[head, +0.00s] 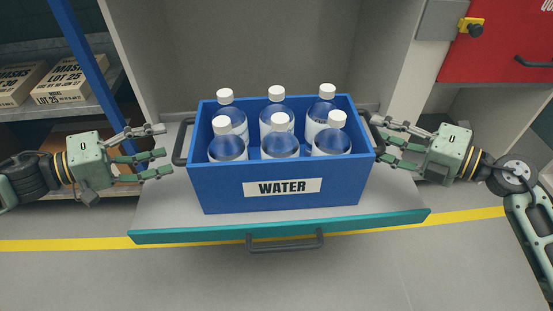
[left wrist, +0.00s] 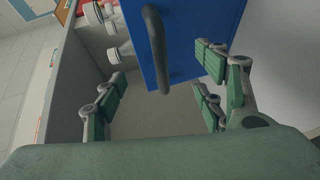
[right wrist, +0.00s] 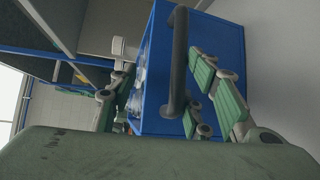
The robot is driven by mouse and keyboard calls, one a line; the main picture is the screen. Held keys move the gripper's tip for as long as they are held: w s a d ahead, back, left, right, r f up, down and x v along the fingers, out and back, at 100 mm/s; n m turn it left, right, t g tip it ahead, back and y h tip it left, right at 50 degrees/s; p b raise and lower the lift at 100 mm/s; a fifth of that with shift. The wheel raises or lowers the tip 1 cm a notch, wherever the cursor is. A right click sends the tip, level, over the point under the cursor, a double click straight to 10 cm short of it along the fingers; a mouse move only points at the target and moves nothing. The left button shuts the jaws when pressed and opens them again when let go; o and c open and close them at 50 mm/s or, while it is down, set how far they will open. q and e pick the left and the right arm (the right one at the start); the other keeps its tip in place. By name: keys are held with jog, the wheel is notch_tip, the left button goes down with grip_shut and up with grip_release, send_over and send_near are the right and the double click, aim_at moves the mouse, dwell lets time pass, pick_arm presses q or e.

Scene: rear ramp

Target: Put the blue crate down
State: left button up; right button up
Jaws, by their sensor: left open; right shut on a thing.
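The blue crate (head: 230,190), labelled WATER, is upright on the pulled-out grey tray (head: 400,197) and looks level. It holds several white-capped bottles (head: 277,107). My left gripper (head: 160,152) is open and empty, to the left of the crate's left handle (head: 182,142) and apart from it. In the left wrist view that dark handle (left wrist: 157,50) shows ahead of the spread fingers. My right gripper (head: 379,142) is shut on the right handle (right wrist: 178,70), at the crate's right side. The fingers partly hide that handle in the head view.
The tray has a teal front edge (head: 290,226) with a dark pull handle (head: 285,243). A blue post (head: 82,50) and a shelf with boxes (head: 62,85) stand at the left. A red cabinet (head: 510,50) is at upper right. The floor in front is clear.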

jog(key=shift+w+r, duration=0.1)
jog(key=shift+r, duration=0.45)
pick_arm(q)
jog(key=v, duration=0.3)
jog(key=shift+s+a, duration=0.1)
pick_arm(e)
jog(key=o, duration=0.9)
jog(key=shift+c, duration=0.2)
pick_arm(q)
jog(key=shift+r, duration=0.1)
pick_arm(e)
jog(key=shift+o, duration=1.3)
jog(key=shift+f, duration=0.25)
jog(key=v, duration=1.2)
jog(key=shift+f, duration=0.25)
